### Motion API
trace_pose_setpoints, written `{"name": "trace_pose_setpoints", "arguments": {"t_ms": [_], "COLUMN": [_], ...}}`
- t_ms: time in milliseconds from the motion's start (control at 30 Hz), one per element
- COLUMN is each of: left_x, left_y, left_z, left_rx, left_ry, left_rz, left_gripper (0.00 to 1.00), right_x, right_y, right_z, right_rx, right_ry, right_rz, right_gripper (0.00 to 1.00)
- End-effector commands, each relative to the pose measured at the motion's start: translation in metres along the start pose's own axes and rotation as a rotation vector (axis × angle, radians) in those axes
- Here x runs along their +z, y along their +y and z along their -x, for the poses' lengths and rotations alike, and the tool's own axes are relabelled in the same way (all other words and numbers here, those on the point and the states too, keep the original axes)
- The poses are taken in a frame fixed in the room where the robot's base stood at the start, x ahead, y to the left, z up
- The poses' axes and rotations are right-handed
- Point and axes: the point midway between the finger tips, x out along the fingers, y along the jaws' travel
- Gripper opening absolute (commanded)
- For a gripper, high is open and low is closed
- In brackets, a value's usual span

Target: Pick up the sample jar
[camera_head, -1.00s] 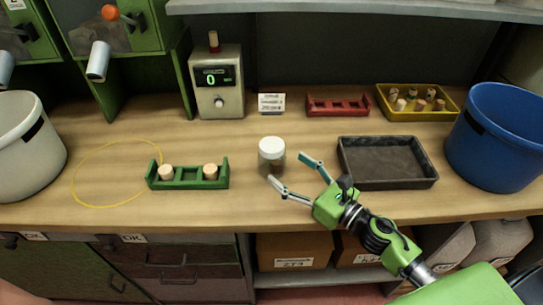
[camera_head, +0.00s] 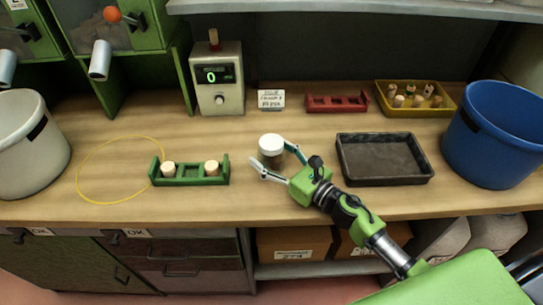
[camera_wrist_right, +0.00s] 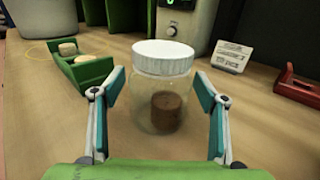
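The sample jar (camera_head: 271,149) is a small clear jar with a white lid, standing upright on the wooden bench. In the right wrist view the jar (camera_wrist_right: 163,85) shows a brown piece inside, near its bottom. My right gripper (camera_head: 272,158) is open, with one finger on each side of the jar. In the right wrist view its fingers (camera_wrist_right: 161,112) stand apart from the glass, with a gap on both sides. In the head view part of the jar's lower body is hidden by the gripper. My left gripper is not in view.
A green rack (camera_head: 190,180) with two corks stands left of the jar. A dark tray (camera_head: 386,181) lies to the right, beside a blue bucket (camera_head: 490,135). Behind are a digital counter (camera_head: 218,80), a card (camera_head: 271,99), a red rack (camera_head: 337,108) and a yellow tray (camera_head: 415,112) of corks.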

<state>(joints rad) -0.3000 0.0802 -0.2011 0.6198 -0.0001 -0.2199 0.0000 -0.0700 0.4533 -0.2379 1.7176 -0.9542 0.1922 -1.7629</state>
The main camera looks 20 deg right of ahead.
Motion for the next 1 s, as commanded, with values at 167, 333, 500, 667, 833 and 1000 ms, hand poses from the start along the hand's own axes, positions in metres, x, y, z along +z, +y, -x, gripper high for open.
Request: {"name": "trace_pose_setpoints", "arguments": {"t_ms": [167,333,500,667,833,1000], "left_x": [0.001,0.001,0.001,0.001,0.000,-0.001], "left_y": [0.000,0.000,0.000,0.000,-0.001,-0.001], "left_z": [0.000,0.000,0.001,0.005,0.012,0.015], "left_rx": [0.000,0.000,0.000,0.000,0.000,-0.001], "left_ry": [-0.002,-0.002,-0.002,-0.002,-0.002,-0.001], "left_rz": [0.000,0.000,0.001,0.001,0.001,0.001], "left_gripper": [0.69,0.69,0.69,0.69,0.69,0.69], "right_x": [0.000,0.001,0.004,0.015,0.035,0.056], "right_y": [0.000,0.000,-0.001,-0.001,0.000,0.005], "right_z": [0.000,0.000,0.000,0.000,0.000,0.020], "right_rx": [0.000,0.000,0.000,0.001,0.002,0.004], "right_ry": [0.000,-0.002,-0.002,-0.002,-0.003,-0.001], "right_rz": [0.000,0.001,0.001,0.005,0.006,0.005], "right_gripper": [0.22,0.22,0.22,0.22,0.22,0.22]}}
